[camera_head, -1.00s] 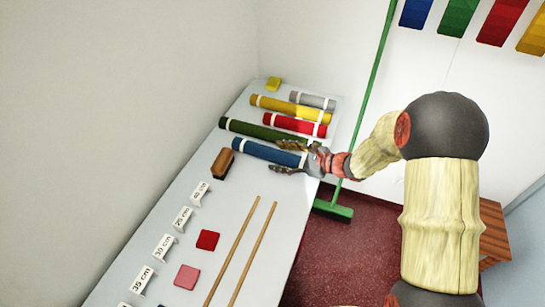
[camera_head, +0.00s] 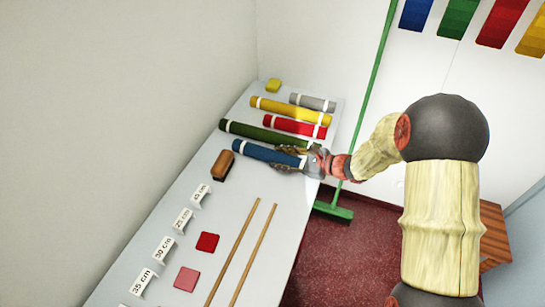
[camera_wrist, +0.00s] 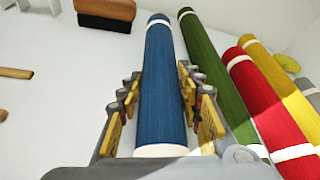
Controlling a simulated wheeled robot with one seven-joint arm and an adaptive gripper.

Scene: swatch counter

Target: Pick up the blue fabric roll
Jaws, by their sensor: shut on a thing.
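The blue fabric roll (camera_head: 265,154) lies on the light counter, with white bands near its ends. In the wrist view the blue roll (camera_wrist: 161,85) runs away from me between the two fingers. My gripper (camera_head: 294,160) is shut on the roll near its right end, close to the counter's right edge. In the wrist view the fingers of my gripper (camera_wrist: 160,105) sit on both sides of the roll. I cannot tell whether the roll is clear of the counter.
A green roll (camera_head: 262,133) lies just behind the blue one, with red (camera_head: 290,125), yellow (camera_head: 285,109) and grey (camera_head: 314,103) rolls beyond. A brown brush (camera_head: 222,165) is near the blue roll's left end. A green broom (camera_head: 371,80) stands beside the counter.

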